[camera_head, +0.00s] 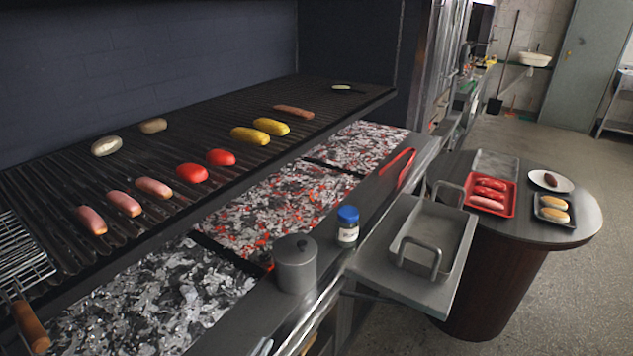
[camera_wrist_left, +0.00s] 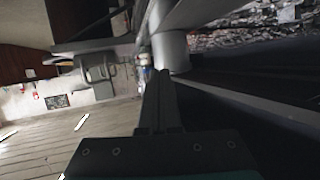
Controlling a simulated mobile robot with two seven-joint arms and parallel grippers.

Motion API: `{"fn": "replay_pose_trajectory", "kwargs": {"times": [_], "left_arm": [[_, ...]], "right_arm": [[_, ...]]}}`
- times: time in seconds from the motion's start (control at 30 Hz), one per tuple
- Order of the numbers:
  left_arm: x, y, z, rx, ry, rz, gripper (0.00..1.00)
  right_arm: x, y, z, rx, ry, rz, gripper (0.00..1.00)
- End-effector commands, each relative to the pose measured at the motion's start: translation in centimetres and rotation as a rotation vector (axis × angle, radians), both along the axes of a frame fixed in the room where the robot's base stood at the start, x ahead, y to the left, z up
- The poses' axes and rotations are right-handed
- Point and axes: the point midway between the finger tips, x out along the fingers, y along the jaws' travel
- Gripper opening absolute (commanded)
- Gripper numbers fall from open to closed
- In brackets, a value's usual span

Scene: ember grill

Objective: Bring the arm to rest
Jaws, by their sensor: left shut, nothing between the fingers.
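My left gripper (camera_wrist_left: 160,85) shows in the left wrist view as dark fingers closed together, with nothing between them. It points toward the grey metal pot (camera_wrist_left: 170,52), and I cannot tell the gap between them. In the head view the pot (camera_head: 295,264) stands upright on the grill's front ledge, beside a blue-capped jar (camera_head: 347,225). I cannot clearly make out the left gripper in the head view. My right gripper is in neither view.
The grill grate (camera_head: 130,160) holds sausages, corn, red pieces and pale round pieces above glowing coals (camera_head: 268,212). A handled metal tray (camera_head: 446,232) sits on a side shelf. A round table (camera_head: 565,235) bears a red sausage tray (camera_head: 489,210). Red tongs (camera_head: 404,166) lie on the ledge.

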Motion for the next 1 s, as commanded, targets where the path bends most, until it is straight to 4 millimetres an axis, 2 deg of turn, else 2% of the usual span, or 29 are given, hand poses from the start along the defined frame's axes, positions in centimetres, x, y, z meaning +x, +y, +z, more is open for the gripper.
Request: {"fn": "replay_pose_trajectory", "kwargs": {"times": [0.1,0.33,0.5,0.8,0.9,1.0], "left_arm": [[-1.6,1.1,-0.7,0.037,0.142,0.044,0.00],[-6.2,3.3,-1.8,0.106,0.431,0.112,0.00],[-10.2,4.6,-1.8,0.145,0.617,0.140,0.00],[-15.7,6.0,-1.1,0.185,0.843,0.164,0.00],[-17.1,6.3,-1.3,0.195,0.902,0.165,0.00],[-16.5,6.2,-3.9,0.198,0.910,0.164,0.00]], "right_arm": [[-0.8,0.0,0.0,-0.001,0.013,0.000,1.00],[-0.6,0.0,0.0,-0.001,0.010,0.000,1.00],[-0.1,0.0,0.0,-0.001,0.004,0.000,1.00],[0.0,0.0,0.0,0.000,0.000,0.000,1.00],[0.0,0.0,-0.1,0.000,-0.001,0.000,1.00],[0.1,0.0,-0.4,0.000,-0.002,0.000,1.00]]}}
